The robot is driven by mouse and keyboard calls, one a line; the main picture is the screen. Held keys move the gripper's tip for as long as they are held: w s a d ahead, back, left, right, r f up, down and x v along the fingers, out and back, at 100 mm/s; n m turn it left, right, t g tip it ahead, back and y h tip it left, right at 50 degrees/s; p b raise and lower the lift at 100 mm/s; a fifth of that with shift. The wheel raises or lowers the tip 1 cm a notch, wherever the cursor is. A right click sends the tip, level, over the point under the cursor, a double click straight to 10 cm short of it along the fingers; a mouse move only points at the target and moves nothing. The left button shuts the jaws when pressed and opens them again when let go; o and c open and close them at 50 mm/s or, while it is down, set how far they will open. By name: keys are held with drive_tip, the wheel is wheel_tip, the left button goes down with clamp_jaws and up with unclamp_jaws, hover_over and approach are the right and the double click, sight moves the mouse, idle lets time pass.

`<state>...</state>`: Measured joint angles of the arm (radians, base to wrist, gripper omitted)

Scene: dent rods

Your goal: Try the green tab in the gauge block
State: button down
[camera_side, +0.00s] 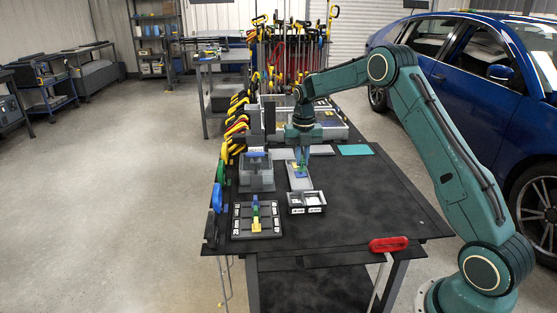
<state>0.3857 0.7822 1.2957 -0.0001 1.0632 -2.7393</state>
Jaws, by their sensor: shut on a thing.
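My gripper (301,168) points down over a pale, flat, oblong tray (299,183) near the middle of the table. It is shut on a small piece that looks like the green tab, mostly hidden by the fingers. Small yellow and blue bits show around the fingertips, too small to tell apart. A grey block with a blue top (256,172) stands to the left of my gripper. I cannot tell for sure whether it is the gauge block. Whether the held tab touches anything below is also unclear.
A dark labelled board (241,223) with yellow, green and blue pieces lies front left. A two-compartment bin (307,207) stands in front of the tray. A teal mat (356,150) lies back right, a red-handled tool (388,244) at the front edge. The table's right side is clear.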

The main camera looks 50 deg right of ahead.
drive_tip(key=shift+r, duration=0.45)
drive_tip(key=s+a+r, duration=0.1)
drive_tip(key=s+a, duration=0.4)
drive_tip(key=a, duration=0.4)
drive_tip(key=shift+a+r, duration=0.15)
drive_tip(key=shift+r, duration=0.15)
drive_tip(key=shift+f, duration=0.15)
drive_tip(key=shift+f, duration=2.25)
drive_tip(key=shift+f, duration=1.1)
idle(1.3)
